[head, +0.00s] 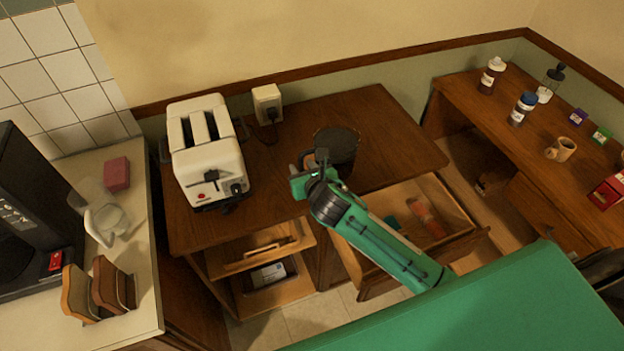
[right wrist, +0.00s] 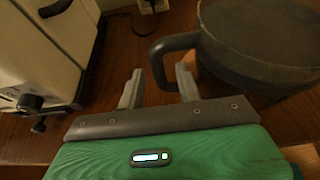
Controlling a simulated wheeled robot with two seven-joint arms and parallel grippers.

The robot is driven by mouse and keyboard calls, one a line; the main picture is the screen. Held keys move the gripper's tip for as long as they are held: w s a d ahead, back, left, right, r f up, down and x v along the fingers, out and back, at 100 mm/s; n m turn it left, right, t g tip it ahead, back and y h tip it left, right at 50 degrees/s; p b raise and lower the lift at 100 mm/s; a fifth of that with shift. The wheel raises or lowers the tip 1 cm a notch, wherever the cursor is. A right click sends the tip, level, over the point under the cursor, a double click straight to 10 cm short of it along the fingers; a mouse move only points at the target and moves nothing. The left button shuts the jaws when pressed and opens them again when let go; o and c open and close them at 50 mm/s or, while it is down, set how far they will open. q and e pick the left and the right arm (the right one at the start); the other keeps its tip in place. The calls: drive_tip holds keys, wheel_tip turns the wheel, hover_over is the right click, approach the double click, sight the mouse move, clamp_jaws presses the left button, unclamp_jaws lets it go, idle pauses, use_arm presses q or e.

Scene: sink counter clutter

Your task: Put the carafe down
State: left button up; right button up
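The carafe (head: 338,144) is a dark, round pot on the wooden counter (head: 390,125), right of the toaster. It looks upright and appears to rest on the surface. My right gripper (head: 306,163) is at its handle side. In the right wrist view the carafe (right wrist: 265,45) fills the upper right, and its dark handle (right wrist: 157,62) reaches between the two fingers of my gripper (right wrist: 158,88). The fingers are spread, with gaps beside the handle, so the gripper is open around it. My left gripper is not in view.
A white toaster (head: 212,155) stands left of the carafe, near a wall socket (head: 267,104). An open drawer (head: 452,207) juts out below the counter. Bottles and small boxes stand on the right-hand desk (head: 500,120). Counter right of the carafe is clear.

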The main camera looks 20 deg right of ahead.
drive_tip(key=b+v, duration=0.1)
drive_tip(key=v, duration=0.9)
drive_tip(key=shift+s, duration=0.1)
drive_tip(key=shift+s, duration=0.1)
